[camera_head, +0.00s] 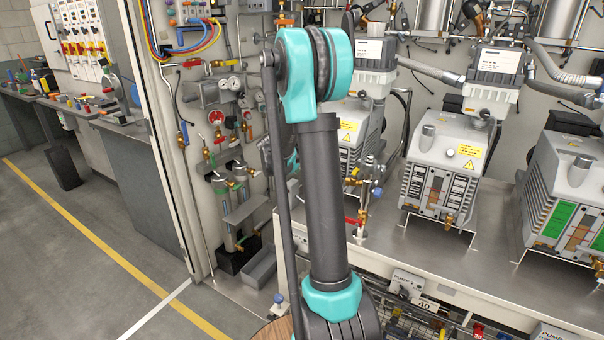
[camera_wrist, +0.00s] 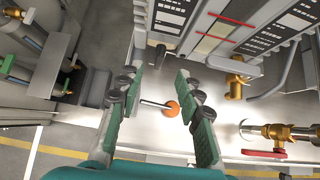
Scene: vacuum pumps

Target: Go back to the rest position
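My gripper (camera_wrist: 160,84) shows in the wrist view with its two green-padded fingers spread apart. It is open and nothing is clamped between the pads. An orange ball knob (camera_wrist: 172,108) on a thin pale rod shows in the gap between the fingers; I cannot tell how far beyond them it is. In the head view my dark and teal arm stands upright in the middle and hides most of my gripper.
Grey vacuum pumps (camera_head: 441,178) stand on a metal shelf (camera_head: 395,256) to the right. Brass valves with a red handle (camera_wrist: 263,152) are right of my gripper. Gauges and pipes (camera_head: 225,90) cover the panel behind my arm. Open floor (camera_head: 60,270) lies left, beside a workbench (camera_head: 130,150).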

